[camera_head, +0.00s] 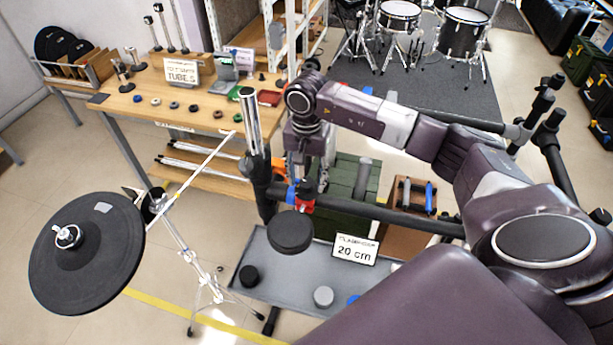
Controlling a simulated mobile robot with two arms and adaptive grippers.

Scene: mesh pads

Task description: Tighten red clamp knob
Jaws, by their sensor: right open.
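The red clamp knob (307,206) shows on the dark horizontal rack tube (400,220), near its left end by the upright post. A blue clamp part (291,195) sits just left of it. My right gripper (306,182) hangs pointing down directly above the red knob, with its fingers open. The fingers are small and partly lost against the dark background. I cannot tell whether they touch the knob. My left gripper is out of view.
A chrome-topped upright post (250,120) stands just left of my gripper. A round dark pad (291,233) lies below the clamp. A large cymbal pad (87,253) is on a stand at left. A grey tray (290,285) with a "20 cm" sign (355,249) is below.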

